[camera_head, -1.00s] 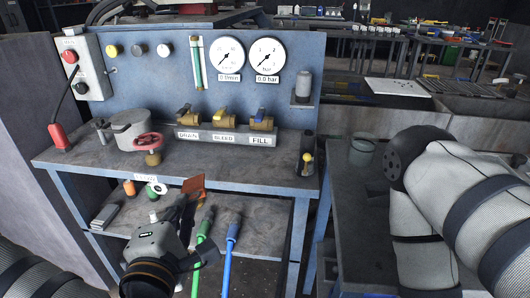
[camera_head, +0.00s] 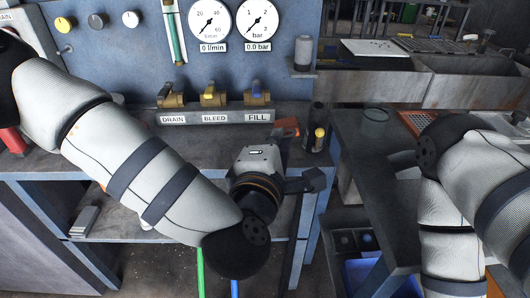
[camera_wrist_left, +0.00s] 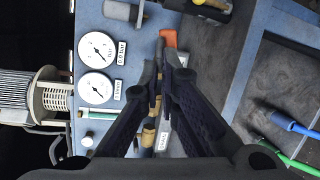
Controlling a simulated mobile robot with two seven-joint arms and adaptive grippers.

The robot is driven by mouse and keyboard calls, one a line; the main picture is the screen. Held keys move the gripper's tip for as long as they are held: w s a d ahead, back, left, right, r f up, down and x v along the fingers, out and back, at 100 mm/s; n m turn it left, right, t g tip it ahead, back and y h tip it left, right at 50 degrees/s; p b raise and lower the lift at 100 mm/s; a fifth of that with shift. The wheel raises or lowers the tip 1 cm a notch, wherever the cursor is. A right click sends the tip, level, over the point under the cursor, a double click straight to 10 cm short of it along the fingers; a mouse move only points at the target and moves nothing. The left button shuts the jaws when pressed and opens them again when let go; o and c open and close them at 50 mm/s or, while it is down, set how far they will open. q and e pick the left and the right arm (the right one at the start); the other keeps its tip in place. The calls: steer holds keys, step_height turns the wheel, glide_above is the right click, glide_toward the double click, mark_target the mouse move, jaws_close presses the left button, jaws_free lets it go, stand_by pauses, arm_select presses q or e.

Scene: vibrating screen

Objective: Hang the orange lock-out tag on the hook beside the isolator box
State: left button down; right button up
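The orange lock-out tag (camera_head: 287,126) is at my left gripper (camera_head: 287,150), above the bench's right part near the FILL valve. In the left wrist view the fingertips (camera_wrist_left: 163,62) are close together, with the orange tag (camera_wrist_left: 168,38) showing at their tips; the gripper looks shut on it. The grey isolator box (camera_head: 32,28) is at the upper left of the head view, partly hidden by my left arm.
Three brass valves stand behind DRAIN, BLEED and FILL labels (camera_head: 215,118). Two gauges (camera_head: 210,20) are above them. A grey cylinder (camera_head: 303,52) sits on a small shelf.

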arm_select(q)
steer(key=w+a+f+b, duration=0.1)
steer(key=w+a+f, duration=0.1)
steer(key=w+f, duration=0.5)
step_height(320, 180, down, 3)
steer(key=shift+b, duration=0.4)
steer(key=c, duration=2.3)
jaws_free()
steer(key=shift+f, duration=0.25)
steer(key=o, duration=0.5)
arm_select(e)
steer(key=shift+g, duration=0.6)
steer(key=s+f, duration=0.3)
arm_select(q)
steer(key=shift+r, duration=0.15)
arm_select(e)
steer(key=shift+w+r, duration=0.1)
